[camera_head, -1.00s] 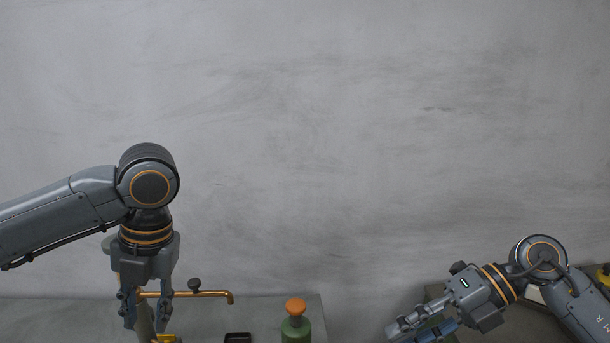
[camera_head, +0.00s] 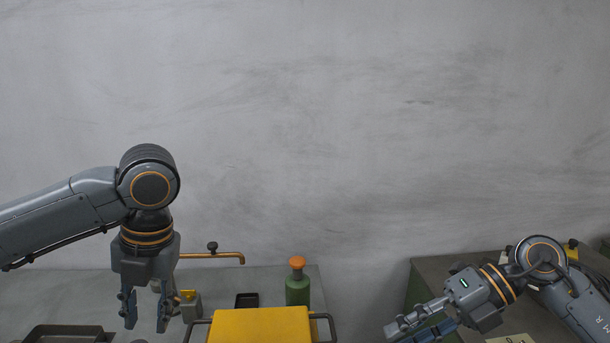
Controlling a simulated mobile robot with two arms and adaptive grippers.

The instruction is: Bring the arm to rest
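My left gripper (camera_head: 147,312) hangs straight down at the left, with its two fingers apart and nothing between them. It is in front of the grey worktop (camera_head: 75,286). My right gripper (camera_head: 412,333) is at the lower right, tilted down to the left. Its fingers overlap and run to the bottom edge of the picture, so I cannot tell how far apart they are or whether anything is between them.
A yellow-topped box (camera_head: 260,326) with dark side handles is at the bottom centre. Behind it stand a green bottle (camera_head: 297,288) with an orange cap and a small black tray (camera_head: 246,300). A brass pipe (camera_head: 222,255) is behind my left gripper. A dark tray (camera_head: 65,330) lies lower left.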

